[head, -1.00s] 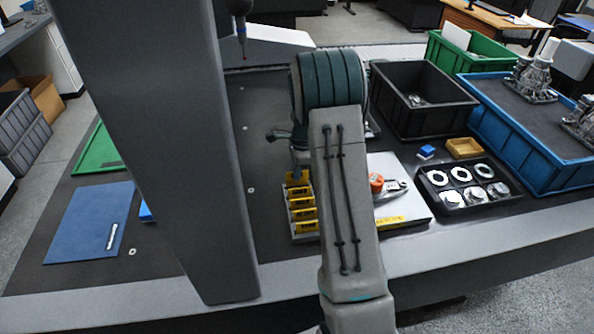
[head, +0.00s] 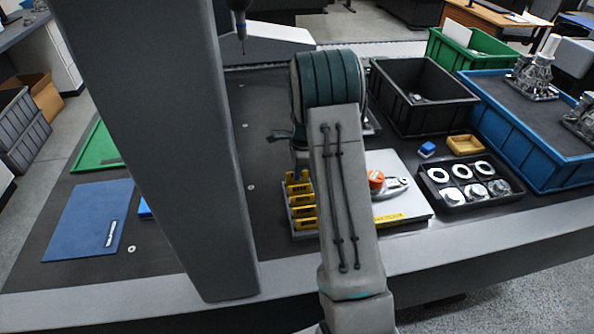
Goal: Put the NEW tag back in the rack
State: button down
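Several yellow tags (head: 302,212) with dark lettering stand in rows in a light grey rack (head: 289,222) on the dark table, left of my forearm. The lettering is too small to read, so I cannot tell which one is the NEW tag. My gripper (head: 299,174) is mostly hidden behind my own arm. It points down at the far end of the rack, by the rearmost yellow tag (head: 298,189). Its fingertips are not clear, and I cannot tell whether it touches or holds that tag.
Right of my arm, a pale plate (head: 408,207) carries an orange-topped tool (head: 376,181). Beyond are a black tray of rings (head: 470,206), a small blue block (head: 427,149), a yellow tray (head: 465,145), and black (head: 425,115) and blue (head: 520,140) bins. A grey column blocks the left.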

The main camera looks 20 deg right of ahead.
jog(key=shift+f, duration=0.25)
dwell(0.3)
jog(key=shift+f+b, duration=0.3)
jog(key=shift+f, duration=0.05)
jog(key=c, duration=1.3)
grip_release()
jog(key=shift+r, duration=0.1)
jog(key=shift+r+p, duration=2.5)
jog(key=shift+r, duration=0.95)
jog(key=shift+r, duration=0.1)
